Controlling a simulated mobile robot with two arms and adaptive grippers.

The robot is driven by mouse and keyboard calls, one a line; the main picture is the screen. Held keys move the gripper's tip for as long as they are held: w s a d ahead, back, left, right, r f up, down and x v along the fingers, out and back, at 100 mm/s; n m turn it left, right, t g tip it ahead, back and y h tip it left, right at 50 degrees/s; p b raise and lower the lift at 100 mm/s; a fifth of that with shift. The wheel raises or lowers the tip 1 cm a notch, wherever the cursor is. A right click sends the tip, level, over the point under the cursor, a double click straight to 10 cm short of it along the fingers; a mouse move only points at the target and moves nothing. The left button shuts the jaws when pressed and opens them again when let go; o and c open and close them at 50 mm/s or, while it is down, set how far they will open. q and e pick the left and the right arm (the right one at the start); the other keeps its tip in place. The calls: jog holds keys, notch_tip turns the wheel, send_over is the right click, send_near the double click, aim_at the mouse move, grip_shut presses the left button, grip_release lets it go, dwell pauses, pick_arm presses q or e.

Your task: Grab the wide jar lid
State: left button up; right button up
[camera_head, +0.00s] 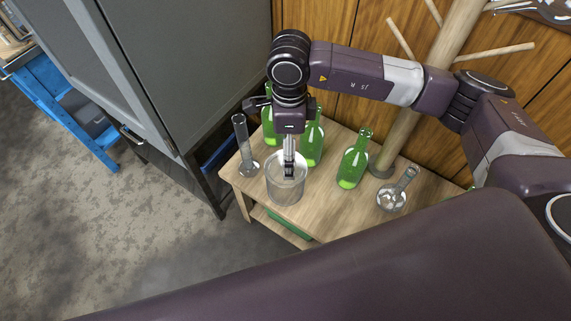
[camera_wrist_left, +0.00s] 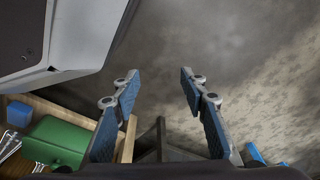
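The wide jar (camera_head: 285,192) is a clear greyish cylinder near the left end of the small wooden table in the head view. Its lid (camera_head: 273,165) is hard to make out at the rim, partly hidden by my right gripper. My right gripper (camera_head: 289,172) points down over the jar, its fingertips at the jar's top. The fingers look close together from this angle, and I cannot tell whether they hold the lid. My left gripper (camera_wrist_left: 158,76) is open and empty in the left wrist view, and is out of the head view.
Green bottles (camera_head: 353,163) stand behind and right of the jar on the table (camera_head: 325,205). A tall glass cylinder (camera_head: 244,148) stands close on its left, and a round flask (camera_head: 392,196) at the right. A wooden post (camera_head: 413,100) rises behind; a grey cabinet (camera_head: 185,60) is at left.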

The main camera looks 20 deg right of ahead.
notch_tip(320, 180, down, 7)
jog(key=shift+s+a+r, duration=0.1)
jog(key=shift+a+r, duration=0.05)
jog(key=shift+r, duration=0.05)
jog(key=c, duration=1.3)
jog(key=shift+s, duration=0.2)
jog(key=c, duration=0.3)
